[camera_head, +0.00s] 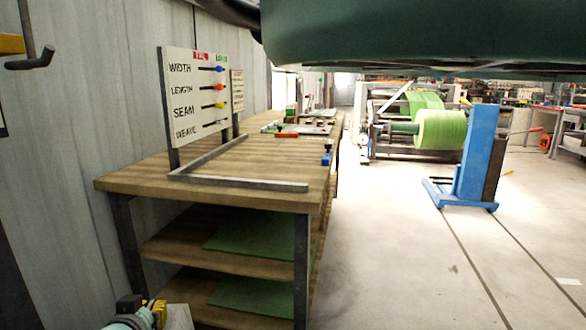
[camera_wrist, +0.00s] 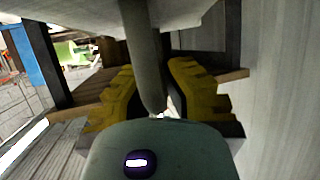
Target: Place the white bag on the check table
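The check table (camera_head: 130,182) is a wooden-topped table at the left of the head view. A metal L-shaped rail lies on its top, and a board lettered WIDTH, LENGTH, SEAM, WEAVE stands at its back. My gripper (camera_head: 154,312) is low at the bottom left of the head view, below the tabletop and in front of the table. In the wrist view, its yellow fingers (camera_wrist: 158,100) are closed around a pale fold of the white bag (camera_wrist: 140,45). A small pale part of the bag also shows in the head view (camera_head: 179,317). Most of the bag is out of view.
Green sheets (camera_head: 255,232) lie on the table's lower shelves. A blue item (camera_head: 327,158) and several small tools are farther back on the tabletop. The near top inside the rail (camera_head: 255,160) is bare. A blue post (camera_head: 477,150) and green rolls (camera_head: 440,130) stand right across open floor.

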